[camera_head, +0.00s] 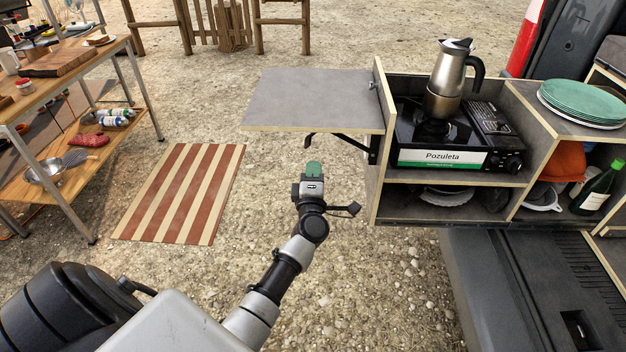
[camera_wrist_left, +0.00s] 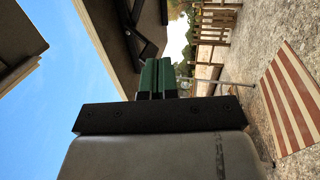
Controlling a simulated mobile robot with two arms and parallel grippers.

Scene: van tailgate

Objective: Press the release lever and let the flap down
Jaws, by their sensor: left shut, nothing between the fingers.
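The flap (camera_head: 315,100) is a grey board standing out level from the left side of the cabinet. A black folding bracket (camera_head: 345,143) with a lever-like end (camera_head: 309,140) runs beneath it to the cabinet side. In the left wrist view the flap's underside (camera_wrist_left: 102,38) and the dark bracket (camera_wrist_left: 140,42) show above the fingers. My left gripper (camera_head: 314,168) has green fingertips and is shut and empty, below the flap and left of the bracket. Its closed fingers also show in the left wrist view (camera_wrist_left: 157,78). I cannot tell whether they touch the lever. My right gripper is not in view.
The cabinet (camera_head: 376,190) holds a stove (camera_head: 440,155) with a moka pot (camera_head: 447,80) on top. Green plates (camera_head: 583,100) and a bottle (camera_head: 597,188) are at the right. A striped mat (camera_head: 182,193) lies on open gravel, with a wooden table (camera_head: 75,68) at the left.

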